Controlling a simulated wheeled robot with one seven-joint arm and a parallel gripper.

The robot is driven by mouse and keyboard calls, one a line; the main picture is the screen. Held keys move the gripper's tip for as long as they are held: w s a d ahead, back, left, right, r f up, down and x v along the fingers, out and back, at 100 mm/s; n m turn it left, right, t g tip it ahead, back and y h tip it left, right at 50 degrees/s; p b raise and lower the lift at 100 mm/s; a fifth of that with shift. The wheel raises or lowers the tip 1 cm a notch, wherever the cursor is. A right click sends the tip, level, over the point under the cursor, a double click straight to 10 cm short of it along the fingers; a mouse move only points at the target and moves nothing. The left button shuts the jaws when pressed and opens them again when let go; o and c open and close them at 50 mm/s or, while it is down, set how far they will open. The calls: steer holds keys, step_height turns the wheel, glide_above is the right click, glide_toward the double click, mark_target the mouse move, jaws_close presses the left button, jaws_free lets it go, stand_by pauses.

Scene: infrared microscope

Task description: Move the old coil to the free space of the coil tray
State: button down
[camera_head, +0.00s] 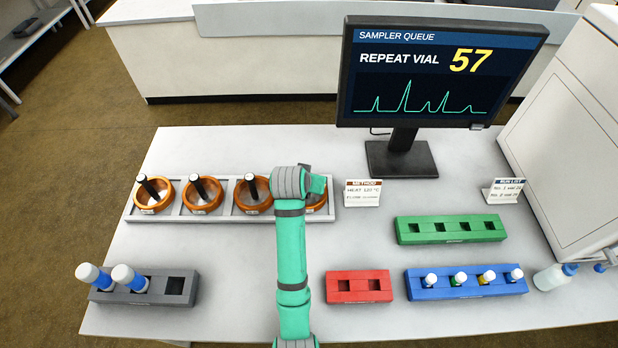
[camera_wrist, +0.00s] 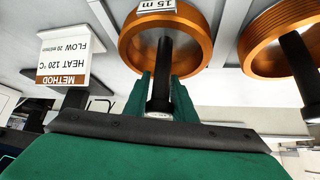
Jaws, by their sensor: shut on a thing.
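My gripper (camera_wrist: 161,92) is shut on the black post of an orange coil (camera_wrist: 133,42), one finger on each side of the post. The coil's label reads "15 m". In the head view this coil (camera_head: 319,207) is at the right end of the grey coil tray (camera_head: 240,216), mostly hidden behind my arm. I cannot tell whether it rests in the tray or is slightly above it. Three more orange coils with black posts stand to its left: the left one (camera_head: 165,200), the middle one (camera_head: 214,203) and the nearest one (camera_head: 262,207).
A method card (camera_head: 362,193) stands just right of the tray. Farther right are a monitor (camera_head: 400,155), a green rack (camera_head: 450,239) and a blue rack (camera_head: 470,290). A red rack (camera_head: 358,299) and a grey vial rack (camera_head: 195,284) are in front. Table between tray and front racks is clear.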

steer(key=c, duration=1.5)
jaws_free()
steer(key=shift+o, duration=0.2)
steer(key=shift+r, duration=0.2)
steer(key=v, duration=1.1)
steer(key=shift+s+r, duration=0.25)
steer(key=shift+r, duration=0.05)
steer(key=shift+a, duration=0.1)
